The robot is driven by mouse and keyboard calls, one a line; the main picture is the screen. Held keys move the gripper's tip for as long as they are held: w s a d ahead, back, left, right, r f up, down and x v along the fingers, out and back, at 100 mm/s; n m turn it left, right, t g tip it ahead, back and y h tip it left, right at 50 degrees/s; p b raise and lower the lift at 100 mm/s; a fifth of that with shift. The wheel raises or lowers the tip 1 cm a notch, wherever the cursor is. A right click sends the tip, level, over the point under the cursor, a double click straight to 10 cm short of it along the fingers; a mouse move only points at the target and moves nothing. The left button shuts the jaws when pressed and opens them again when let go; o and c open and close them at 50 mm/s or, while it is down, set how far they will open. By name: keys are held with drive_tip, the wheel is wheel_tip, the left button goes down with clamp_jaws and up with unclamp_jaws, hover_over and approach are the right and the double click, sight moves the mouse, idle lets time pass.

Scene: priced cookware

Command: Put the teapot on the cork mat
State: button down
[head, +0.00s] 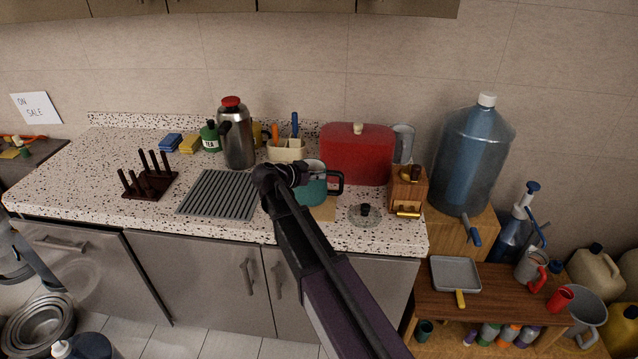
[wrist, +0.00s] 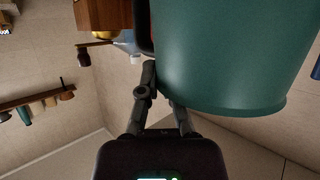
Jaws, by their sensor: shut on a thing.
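The teal teapot (head: 313,192) is over the counter at its right part, upright, with a dark handle on its right side. It fills the upper right of the wrist view (wrist: 225,60). My gripper (head: 298,177) is at the teapot's left side and shut on it; in the wrist view my gripper's fingers (wrist: 160,88) meet the teapot's edge. The exact grip point is hidden behind the teapot and my arm. The tan cork mat (head: 326,212) shows partly below the teapot. I cannot tell whether the teapot touches it.
A glass lid (head: 365,214) lies right of the mat, beside a wooden grinder (head: 407,190). A red bread bin (head: 357,153) stands close behind. A grey ribbed drying mat (head: 218,194) lies left, with a steel flask (head: 236,135) behind it.

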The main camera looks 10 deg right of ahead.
sight(317, 182)
drive_tip(key=shift+w, duration=0.1)
drive_tip(key=shift+w+d+f+b, duration=0.15)
drive_tip(key=shift+w+f+b, duration=0.1)
drive_tip(key=shift+f+b, duration=0.7)
drive_tip(key=shift+w+d+f+b, duration=0.1)
drive_tip(key=shift+w+f+b, duration=0.15)
drive_tip(key=shift+f+b, duration=0.65)
drive_tip(key=c, duration=0.8)
unclamp_jaws()
drive_tip(key=shift+s+a+r+p, duration=0.2)
drive_tip(key=shift+a+r+p, duration=0.1)
drive_tip(key=shift+a+r, duration=0.1)
drive_tip(key=p+v, duration=0.4)
drive_tip(key=v, duration=0.7)
